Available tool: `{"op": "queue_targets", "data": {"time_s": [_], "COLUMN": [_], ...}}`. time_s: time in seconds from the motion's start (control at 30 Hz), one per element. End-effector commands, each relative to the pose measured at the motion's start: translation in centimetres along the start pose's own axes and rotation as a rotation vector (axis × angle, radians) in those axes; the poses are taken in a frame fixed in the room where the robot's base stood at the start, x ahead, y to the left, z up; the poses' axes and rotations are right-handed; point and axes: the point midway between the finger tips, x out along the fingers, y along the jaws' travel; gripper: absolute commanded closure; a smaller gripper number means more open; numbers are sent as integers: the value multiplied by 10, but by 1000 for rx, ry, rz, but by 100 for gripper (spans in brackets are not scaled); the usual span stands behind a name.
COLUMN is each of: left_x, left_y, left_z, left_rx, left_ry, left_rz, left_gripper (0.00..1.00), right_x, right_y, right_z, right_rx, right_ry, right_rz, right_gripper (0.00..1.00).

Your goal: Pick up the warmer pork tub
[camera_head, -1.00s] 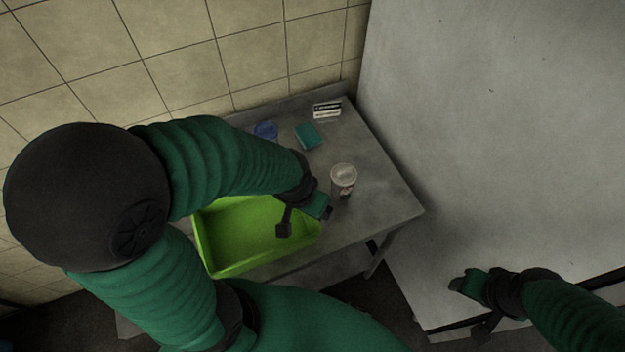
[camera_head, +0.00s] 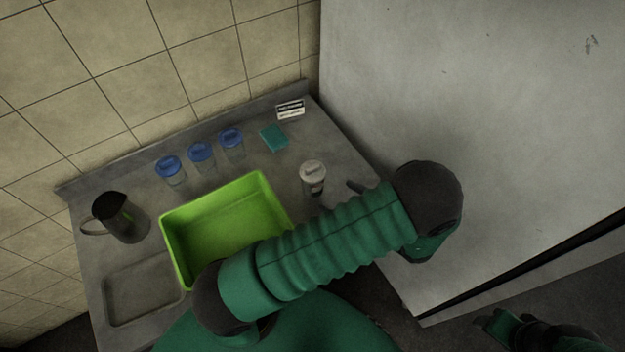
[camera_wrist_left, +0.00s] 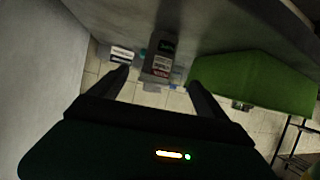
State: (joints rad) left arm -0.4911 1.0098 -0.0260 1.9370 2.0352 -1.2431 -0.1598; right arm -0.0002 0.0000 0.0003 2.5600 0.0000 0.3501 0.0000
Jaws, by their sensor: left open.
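The pork tub (camera_head: 313,177) is a small upright container with a pale round lid, on the grey counter right of the green bin. In the left wrist view the tub (camera_wrist_left: 160,62) shows dark with a red and white label, ahead and between my open fingers. My left gripper (camera_head: 355,187) is just right of the tub in the head view, mostly hidden behind my forearm; it holds nothing. I see no contact with the tub. My right gripper (camera_head: 492,326) is at the lower right edge, far from the tub; its jaws are unclear.
The green bin (camera_head: 168,240) sits left of the tub. Behind stand several blue-lidded containers (camera_head: 202,155), a teal block (camera_head: 273,138) and a black-and-white box (camera_head: 290,109). A dark metal jug (camera_head: 122,218) is at left. A large grey panel (camera_head: 450,90) rises on the right.

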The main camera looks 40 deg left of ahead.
Motion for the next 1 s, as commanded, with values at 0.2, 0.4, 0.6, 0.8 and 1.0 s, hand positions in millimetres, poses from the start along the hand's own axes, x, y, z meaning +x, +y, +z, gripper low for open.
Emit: {"op": "queue_targets", "data": {"time_s": [0.2, 0.4, 0.6, 0.8, 1.0], "left_x": [56, 82, 116, 133, 133], "left_y": [0, 0, 2, 3, 3], "left_z": [-2, -1, -2, 1, 2], "left_rx": [1, -1, 1, -2, -3], "left_ry": [1, -2, 0, -4, -4], "left_rz": [-1, 1, 1, 4, 4], "left_gripper": [13, 13, 13, 13, 21], "right_x": [-10, -14, -28, -29, -28], "right_y": [0, 0, 0, 0, 0], "right_z": [-2, -3, -7, -7, -7], "right_rx": [0, 0, 0, 0, 0], "right_ry": [0, 0, 0, 0, 0], "right_rz": [0, 0, 0, 0, 0], "right_gripper": [41, 41, 41, 41, 41]}}
